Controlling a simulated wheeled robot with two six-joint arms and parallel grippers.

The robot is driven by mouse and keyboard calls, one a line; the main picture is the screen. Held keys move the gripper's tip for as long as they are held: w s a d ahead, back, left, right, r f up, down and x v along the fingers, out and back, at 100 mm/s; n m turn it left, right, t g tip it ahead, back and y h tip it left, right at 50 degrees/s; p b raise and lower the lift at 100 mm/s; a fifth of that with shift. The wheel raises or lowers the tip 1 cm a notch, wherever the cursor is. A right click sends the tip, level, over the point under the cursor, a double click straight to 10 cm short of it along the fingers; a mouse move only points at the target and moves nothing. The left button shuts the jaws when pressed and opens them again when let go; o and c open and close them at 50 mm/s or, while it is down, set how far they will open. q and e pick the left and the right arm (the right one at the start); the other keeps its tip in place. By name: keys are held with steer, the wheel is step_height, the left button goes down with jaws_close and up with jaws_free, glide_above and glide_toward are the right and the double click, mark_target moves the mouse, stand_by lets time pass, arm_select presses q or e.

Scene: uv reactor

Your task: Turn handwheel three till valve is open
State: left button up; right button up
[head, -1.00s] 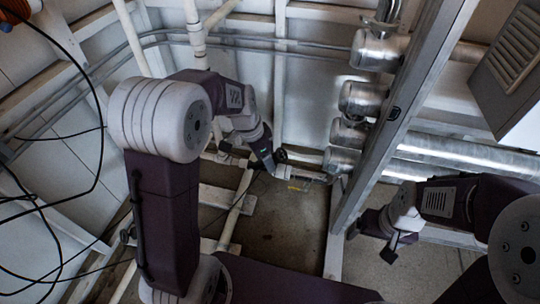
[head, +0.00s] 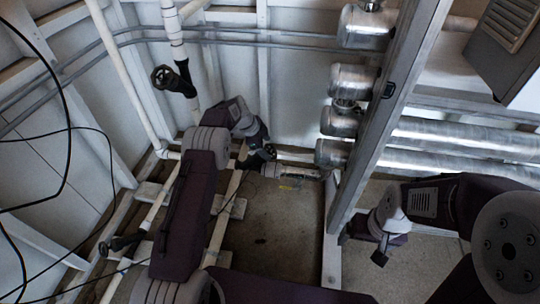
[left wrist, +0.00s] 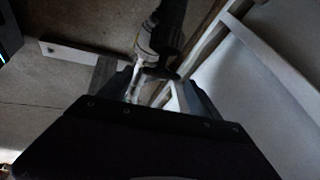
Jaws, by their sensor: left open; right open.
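Dark handwheels show in the head view: one on the upright white pipe at upper left (head: 165,78), one low at left (head: 120,243), and one low at the back beside my left gripper (head: 268,151). I cannot read which is number three. My left gripper (head: 262,158) is open at the back handwheel and partly hides it. In the left wrist view, a dark handwheel (left wrist: 160,73) and its pale pipe lie just beyond and between the open fingers (left wrist: 163,92); contact cannot be told. My right gripper (head: 380,253) is open and empty at lower right, away from the handwheels.
A slanted grey beam (head: 392,110) stands between my two arms. Shiny metal cylinders (head: 352,80) and horizontal pipes (head: 465,138) lie beside it. Black cables (head: 62,130) hang at left. The brown floor (head: 270,235) at the middle is open.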

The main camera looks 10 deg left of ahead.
mark_target(270, 150)
arm_select(q)
steer(key=b+x, duration=0.2)
steer(key=x, duration=0.2)
steer(key=shift+d+f, duration=0.1)
steer(key=shift+f, duration=0.2)
steer(key=shift+w, duration=0.1)
arm_select(e)
step_height(270, 150, down, 3)
steer(key=shift+r, duration=0.1)
arm_select(q)
steer(key=shift+r, duration=0.1)
steer(key=c, duration=1)
steer(key=shift+d+t, duration=0.1)
steer(key=shift+t, duration=0.3)
